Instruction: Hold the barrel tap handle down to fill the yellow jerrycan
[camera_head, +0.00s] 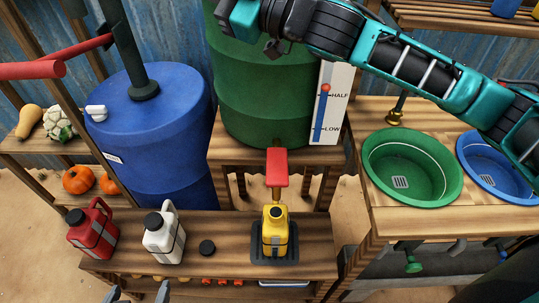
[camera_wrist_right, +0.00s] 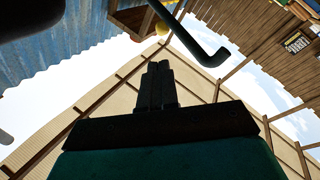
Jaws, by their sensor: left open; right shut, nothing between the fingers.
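The yellow jerrycan (camera_head: 273,238) stands upright on a dark pad (camera_head: 257,258) on the front bench, its mouth uncovered. The tap's red handle (camera_head: 277,168) sticks out from the green barrel (camera_head: 265,95), above and just behind the can's mouth. I see no flow.
A white gauge (camera_head: 326,115) beside the green barrel has a red ball near HALF. A red can (camera_head: 92,232) and a white can (camera_head: 163,238) stand on the bench's left. A blue barrel (camera_head: 155,130) stands behind. Green (camera_head: 440,205) and blue (camera_head: 480,190) basins sit right.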

